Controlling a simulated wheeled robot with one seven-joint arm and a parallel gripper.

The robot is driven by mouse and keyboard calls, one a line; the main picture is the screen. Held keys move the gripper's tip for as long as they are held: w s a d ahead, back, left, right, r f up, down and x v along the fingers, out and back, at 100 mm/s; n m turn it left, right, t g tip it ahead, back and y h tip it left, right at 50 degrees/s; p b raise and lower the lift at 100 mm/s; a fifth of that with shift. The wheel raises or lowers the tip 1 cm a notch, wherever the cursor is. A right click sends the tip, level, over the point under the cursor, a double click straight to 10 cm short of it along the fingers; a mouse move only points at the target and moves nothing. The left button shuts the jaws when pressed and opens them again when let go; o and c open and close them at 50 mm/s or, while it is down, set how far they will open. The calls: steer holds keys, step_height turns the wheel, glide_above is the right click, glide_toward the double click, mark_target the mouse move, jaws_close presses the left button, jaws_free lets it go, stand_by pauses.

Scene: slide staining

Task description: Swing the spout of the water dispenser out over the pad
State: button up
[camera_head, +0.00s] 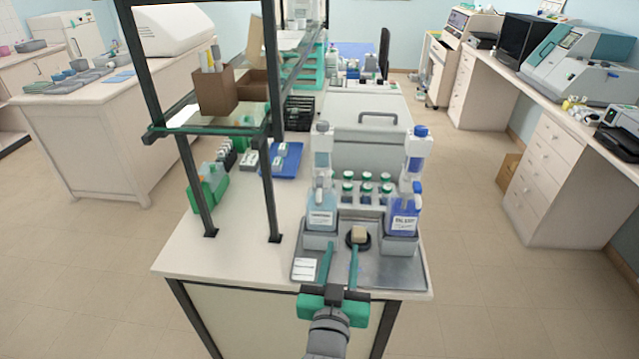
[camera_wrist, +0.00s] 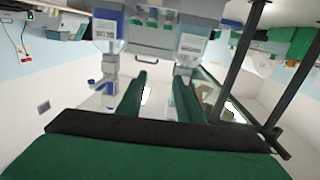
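Two bottle dispensers stand at the back of a metal tray (camera_head: 405,268). The left one (camera_head: 321,205) holds pale blue liquid and looks like the water dispenser; its label is too small to read surely. The right one (camera_head: 404,210) holds darker blue liquid. Their spouts cannot be made out clearly. A tan block (camera_head: 358,233) sits on a round black base between them; I cannot tell whether this is the pad. My gripper (camera_head: 342,246) is open and empty over the tray's front, its green fingers apart. The fingers (camera_wrist: 160,78) also show in the wrist view, pointing towards the dispensers.
A white card (camera_head: 306,268) lies at the tray's left front. Several green-capped bottles (camera_head: 366,187) stand behind the dispensers. A dark shelf frame (camera_head: 270,190) rises at the left, with a blue tray (camera_head: 287,160) and green rack (camera_head: 208,192) near it. Bare bench (camera_head: 220,255) lies left of the tray.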

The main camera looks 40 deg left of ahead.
steer(key=y, duration=0.2)
glide_toward(319, 187)
steer(key=w, duration=0.1)
steer(key=shift+n, duration=0.4)
steer(key=x, duration=1.1)
steer(key=shift+s+a+r, duration=0.1)
steer(key=shift+s+a, duration=0.05)
steer(key=shift+a, duration=0.05)
jaws_close()
